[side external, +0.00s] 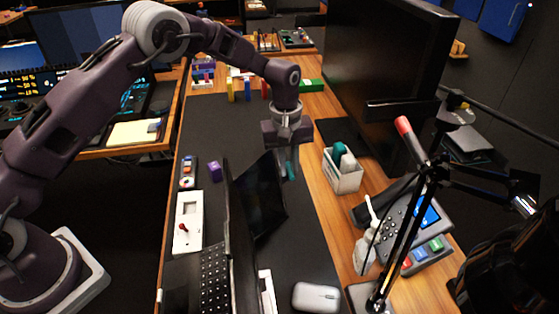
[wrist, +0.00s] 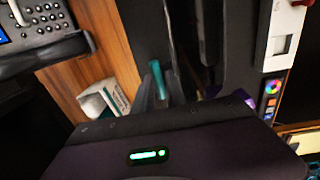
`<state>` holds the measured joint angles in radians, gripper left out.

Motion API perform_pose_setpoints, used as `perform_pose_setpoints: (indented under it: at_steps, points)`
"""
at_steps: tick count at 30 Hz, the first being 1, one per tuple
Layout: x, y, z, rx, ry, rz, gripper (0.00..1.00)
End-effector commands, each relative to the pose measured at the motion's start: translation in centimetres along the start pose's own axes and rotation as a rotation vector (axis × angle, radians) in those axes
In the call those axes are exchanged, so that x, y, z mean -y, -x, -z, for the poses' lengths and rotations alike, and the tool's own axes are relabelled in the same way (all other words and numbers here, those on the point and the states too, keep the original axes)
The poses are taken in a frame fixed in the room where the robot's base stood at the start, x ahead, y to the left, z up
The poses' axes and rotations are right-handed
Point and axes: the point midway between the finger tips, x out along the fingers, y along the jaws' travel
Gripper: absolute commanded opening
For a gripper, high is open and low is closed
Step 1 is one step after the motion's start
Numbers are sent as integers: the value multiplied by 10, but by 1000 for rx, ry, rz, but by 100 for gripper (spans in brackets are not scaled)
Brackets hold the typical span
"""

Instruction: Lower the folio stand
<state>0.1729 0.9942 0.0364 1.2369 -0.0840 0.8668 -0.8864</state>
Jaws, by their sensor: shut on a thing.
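The folio stand (side external: 262,195) is a thin black panel, raised and tilted, behind the open laptop (side external: 228,230) in the side view. My gripper (side external: 289,168) points down at the panel's upper right edge and is shut on it. A narrow teal piece (side external: 292,171) shows at the fingertips. In the wrist view my gripper (wrist: 172,88) reaches out beyond its dark body, with the teal piece (wrist: 157,80) beside one finger. The exact contact is mostly hidden by the fingers, and the panel's lower edge is hidden behind the laptop.
A white bin (side external: 345,178) stands right of my gripper, with a large monitor (side external: 380,70) behind. A desk phone (side external: 412,232), white bottle (side external: 366,240) and lamp arm (side external: 408,230) are at right. A mouse (side external: 316,297) lies in front. The dark mat (side external: 220,125) is fairly clear beyond.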

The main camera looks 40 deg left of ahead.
Motion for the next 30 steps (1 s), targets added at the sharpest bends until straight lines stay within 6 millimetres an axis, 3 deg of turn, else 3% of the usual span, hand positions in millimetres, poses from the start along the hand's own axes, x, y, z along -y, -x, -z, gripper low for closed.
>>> perform_pose_setpoints:
  at_steps: [9,30]
  points:
    - [-25,-26,-1,0,-1,-3,0]
    - [-60,-86,-1,-1,-2,-10,0]
